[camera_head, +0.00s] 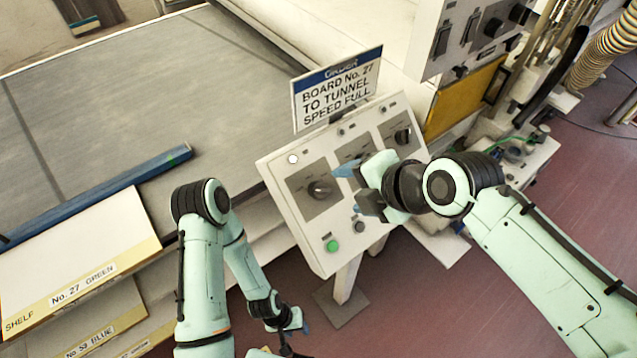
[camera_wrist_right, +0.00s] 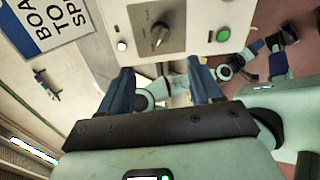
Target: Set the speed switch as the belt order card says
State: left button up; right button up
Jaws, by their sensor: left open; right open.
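The order card (camera_head: 337,90) stands at the top of the tilted control panel (camera_head: 299,237) and reads "BOARD No. 27 TO TUNNEL SPEED FULL". The panel has a left dark knob (camera_head: 320,190), a right knob (camera_head: 402,135), and a middle plate partly hidden by my right arm. Their labels are too small to read. My right gripper (camera_head: 351,190) is open and empty over the panel, beside the left knob. In the right wrist view a knob (camera_wrist_right: 160,35) lies beyond its open fingers (camera_wrist_right: 160,88), apart from them. My left gripper (camera_head: 296,328) is open, low beside the panel's post.
A green button (camera_head: 332,246), a dark button (camera_head: 359,227) and a white lamp (camera_head: 292,159) are on the panel. A second switch box (camera_head: 470,38) stands behind. Shelved boards (camera_head: 80,245), one labelled "No. 27 GREEN", and the grey belt (camera_head: 130,85) are at left.

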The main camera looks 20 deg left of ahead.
aim_at(322, 190)
jog(key=p+x, duration=0.1)
jog(key=x, duration=1.1)
jog(key=shift+f, duration=0.15)
jog(key=shift+w+a+f, duration=0.1)
jog(key=shift+w+f, duration=0.05)
jog(key=shift+w, duration=0.05)
pick_arm(q)
jog(key=shift+w+d+r, duration=0.1)
jog(key=shift+w+r, duration=0.75)
jog(key=shift+w, duration=0.3)
pick_arm(e)
jog(key=c, duration=1)
